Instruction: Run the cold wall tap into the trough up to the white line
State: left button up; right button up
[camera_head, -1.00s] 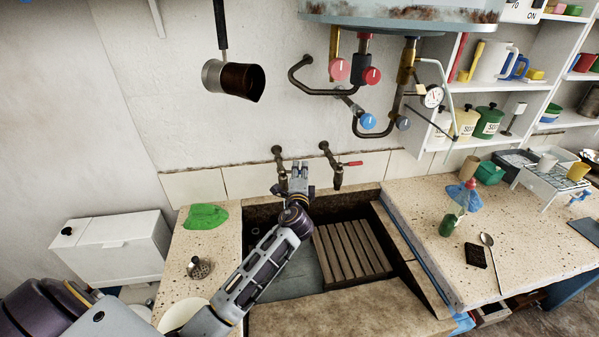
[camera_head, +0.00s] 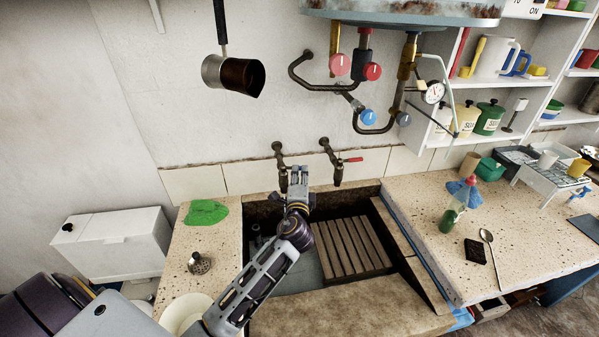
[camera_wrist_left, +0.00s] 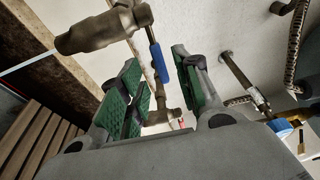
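The left wall tap (camera_head: 281,165), old brass, shows close in the left wrist view (camera_wrist_left: 108,28) with a blue lever (camera_wrist_left: 158,62). A thin pale line like a stream of water (camera_wrist_left: 28,62) leaves its spout. My left gripper (camera_head: 299,170) is just right of this tap. In the wrist view its green-padded fingers (camera_wrist_left: 160,85) are apart, with the lever showing in the gap; contact is unclear. The right wall tap (camera_head: 334,165) has a red lever (camera_head: 353,160). The stone trough (camera_head: 335,312) is below, partly hidden by my arm. I cannot make out the white line or a water level.
A slatted wooden rack (camera_head: 350,247) lies in the trough's right part. A green cloth (camera_head: 205,212) and a metal strainer (camera_head: 199,263) lie on the left ledge. Pipes with red and blue knobs (camera_head: 367,121) hang above. A saucepan (camera_head: 232,77) hangs on the wall.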

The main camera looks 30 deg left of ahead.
pick_arm(q)
jog(key=v, duration=0.7)
dwell(0.8)
dwell(6.5)
